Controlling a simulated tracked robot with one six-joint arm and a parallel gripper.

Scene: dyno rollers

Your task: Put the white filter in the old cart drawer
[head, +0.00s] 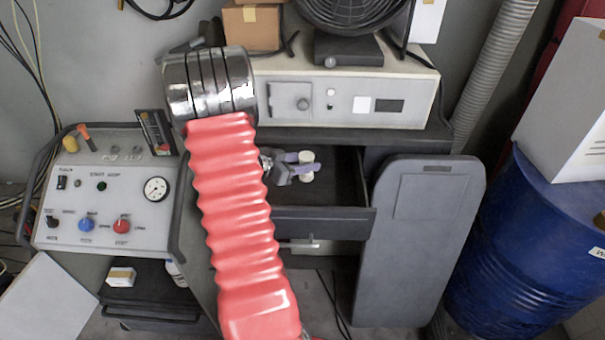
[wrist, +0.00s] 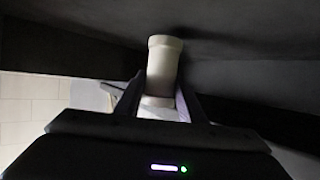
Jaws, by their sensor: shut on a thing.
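The white filter (wrist: 163,68) is a small white cylinder. My gripper (wrist: 158,98) is shut on it, with one finger on each side, in the wrist view. In the head view the filter (head: 306,158) shows between the purple fingers of my gripper (head: 302,170). They are over the open drawer (head: 318,222) of the dark cart, in the area of its opening. I cannot tell whether the filter touches the drawer floor. My red-sleeved arm hides the left part of the drawer.
A light instrument box (head: 340,92) with a black fan (head: 352,12) stands on the cart above the drawer. A grey panel (head: 418,240) leans at the right, beside a blue barrel (head: 535,240). A control console (head: 105,195) stands at the left.

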